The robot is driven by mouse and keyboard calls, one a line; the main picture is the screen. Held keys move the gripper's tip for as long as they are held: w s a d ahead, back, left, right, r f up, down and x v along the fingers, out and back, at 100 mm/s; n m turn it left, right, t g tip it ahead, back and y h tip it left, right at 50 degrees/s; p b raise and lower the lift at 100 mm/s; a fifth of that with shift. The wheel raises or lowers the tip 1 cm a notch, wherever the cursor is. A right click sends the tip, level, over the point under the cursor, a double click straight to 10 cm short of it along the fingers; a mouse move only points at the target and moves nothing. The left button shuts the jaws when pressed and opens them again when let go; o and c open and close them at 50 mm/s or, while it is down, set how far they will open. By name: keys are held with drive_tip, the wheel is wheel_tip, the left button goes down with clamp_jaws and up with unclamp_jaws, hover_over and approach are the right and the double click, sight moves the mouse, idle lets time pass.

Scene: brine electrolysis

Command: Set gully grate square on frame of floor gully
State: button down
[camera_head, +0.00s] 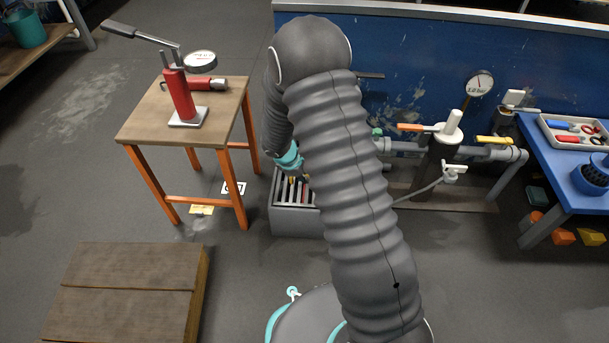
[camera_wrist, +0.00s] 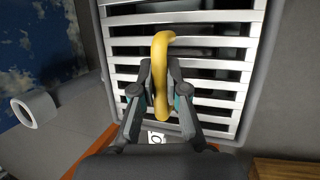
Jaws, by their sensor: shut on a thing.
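The gully grate (camera_wrist: 215,85) has pale metal slats and a yellow handle (camera_wrist: 161,65). My gripper (camera_wrist: 160,92) is shut on that handle, one finger on each side. A grey frame (camera_wrist: 268,60) borders the slats in the wrist view. In the head view the slats of the grate (camera_head: 292,194) show at the top of the grey box-like floor gully (camera_head: 292,222). My arm hides the right part of both there. I cannot tell whether the grate rests on the frame or hangs just above it, nor whether it is fully square.
A wooden table with orange legs (camera_head: 248,120), bearing a red hand pump (camera_head: 178,95), stands left of the gully. Pipes with valves (camera_head: 440,150) run along the blue wall to the right. A wooden platform (camera_head: 120,290) lies front left. A white label (camera_head: 233,188) is by the gully.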

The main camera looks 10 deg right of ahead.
drive_tip(key=shift+f, duration=0.25)
drive_tip(key=c, duration=1.1)
unclamp_jaws()
drive_tip(key=shift+r, duration=0.1)
drive_tip(key=v, duration=1.2)
